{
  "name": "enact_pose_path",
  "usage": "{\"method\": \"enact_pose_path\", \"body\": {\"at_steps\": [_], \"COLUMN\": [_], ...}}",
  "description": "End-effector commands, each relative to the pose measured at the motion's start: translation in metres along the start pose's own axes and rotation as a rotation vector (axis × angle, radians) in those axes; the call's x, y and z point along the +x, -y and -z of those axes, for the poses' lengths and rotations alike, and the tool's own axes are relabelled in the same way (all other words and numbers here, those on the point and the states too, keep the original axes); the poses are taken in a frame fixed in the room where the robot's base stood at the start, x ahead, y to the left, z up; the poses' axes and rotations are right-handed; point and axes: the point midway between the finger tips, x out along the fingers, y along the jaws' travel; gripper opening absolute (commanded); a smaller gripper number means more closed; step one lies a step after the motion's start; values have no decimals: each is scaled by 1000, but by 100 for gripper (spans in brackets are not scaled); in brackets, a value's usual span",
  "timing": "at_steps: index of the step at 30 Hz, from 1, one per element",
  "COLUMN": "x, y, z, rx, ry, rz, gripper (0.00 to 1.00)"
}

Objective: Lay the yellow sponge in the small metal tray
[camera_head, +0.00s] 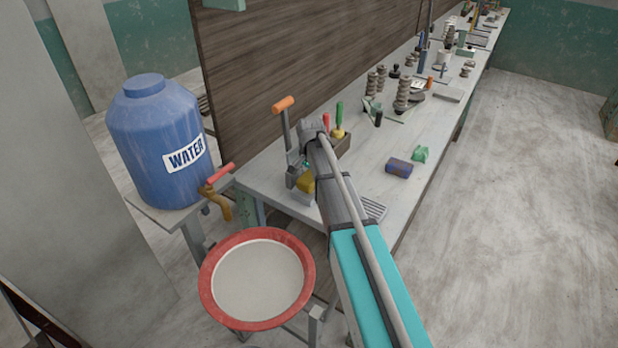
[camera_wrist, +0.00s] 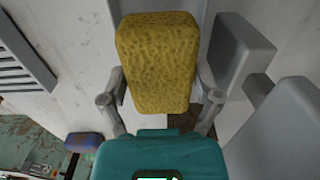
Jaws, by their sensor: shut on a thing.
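The yellow sponge (camera_wrist: 158,60) is between the two fingers of my gripper (camera_wrist: 160,98) in the wrist view, with its textured face toward the camera. In the head view the sponge (camera_head: 306,183) shows as a small yellow patch at the near end of the workbench, left of my arm. My arm hides most of my gripper there. A grey slatted metal piece (camera_head: 375,207) lies on the bench right of my arm, and its slats also show at the left of the wrist view (camera_wrist: 18,68). I cannot tell whether it is the small metal tray.
An orange-handled grey device (camera_head: 285,135) stands close beside the sponge. A wooden box (camera_head: 343,143) with tools is behind my arm. A blue block (camera_head: 398,167) and a green lump (camera_head: 420,154) lie farther right. A red-rimmed basin (camera_head: 257,278) and blue water barrel (camera_head: 158,140) stand left.

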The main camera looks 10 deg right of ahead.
Motion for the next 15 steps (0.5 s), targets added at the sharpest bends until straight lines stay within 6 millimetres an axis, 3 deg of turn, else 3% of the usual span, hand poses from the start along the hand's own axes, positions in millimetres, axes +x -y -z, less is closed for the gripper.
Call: {"method": "enact_pose_path", "body": {"at_steps": [6, 15], "x": [17, 25], "y": [0, -1], "z": [0, 1], "rx": [1, 1], "ry": [0, 0], "rz": [0, 0], "gripper": [43, 43]}}
